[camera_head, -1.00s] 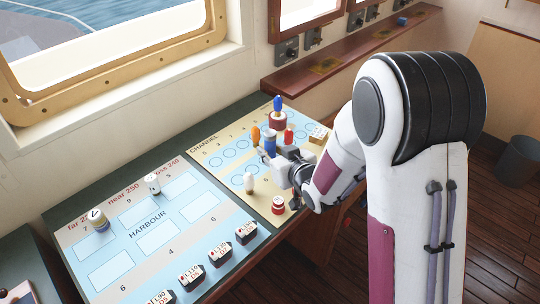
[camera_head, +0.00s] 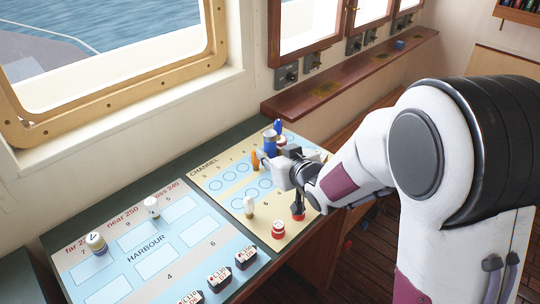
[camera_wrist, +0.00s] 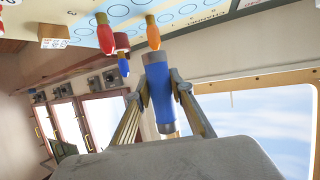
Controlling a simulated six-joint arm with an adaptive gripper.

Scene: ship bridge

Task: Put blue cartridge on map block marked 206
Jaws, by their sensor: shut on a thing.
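My gripper (camera_head: 272,155) is shut on the blue cartridge (camera_head: 270,143), a blue cylinder with grey ends. In the wrist view the cartridge (camera_wrist: 160,95) sits upright in the picture between the two fingers (camera_wrist: 165,112). It is held above the far part of the chart table, over the channel map (camera_head: 212,180). I cannot read the number 206 on any block. Several white-and-black blocks (camera_head: 219,279) with small lettering stand along the near edge of the harbour map (camera_head: 118,262).
An orange peg (camera_head: 255,160) stands close to my gripper. A white peg (camera_head: 249,207), a red-and-white piece (camera_head: 278,229) and a dark-topped red piece (camera_head: 298,208) stand nearer. White pieces (camera_head: 152,206) stand on the harbour map. A wooden block (camera_wrist: 53,37) shows in the wrist view.

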